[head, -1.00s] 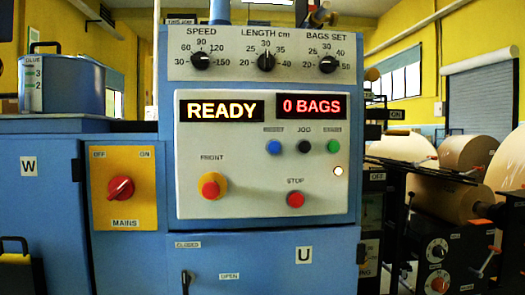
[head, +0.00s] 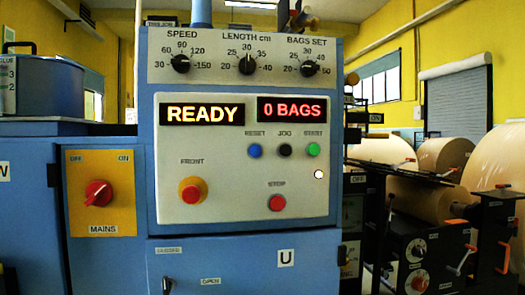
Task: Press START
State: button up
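The green START button (head: 313,149) sits at the right end of a row of three on the grey control panel (head: 225,190). The blue RESET button (head: 255,150) and black JOG button (head: 285,150) are to its left. The red STOP button (head: 277,203) is below, and a lit white lamp (head: 319,174) is at lower right. One display (head: 202,114) reads READY; another (head: 292,109) reads 0 BAGS. My gripper is not in view.
A red FRONT mushroom button (head: 192,190) on a yellow base is at the panel's left. The red MAINS switch (head: 98,193) is on a yellow plate further left. SPEED, LENGTH and BAGS SET knobs (head: 246,64) are above. Paper rolls (head: 445,157) and orange-handled levers stand at right.

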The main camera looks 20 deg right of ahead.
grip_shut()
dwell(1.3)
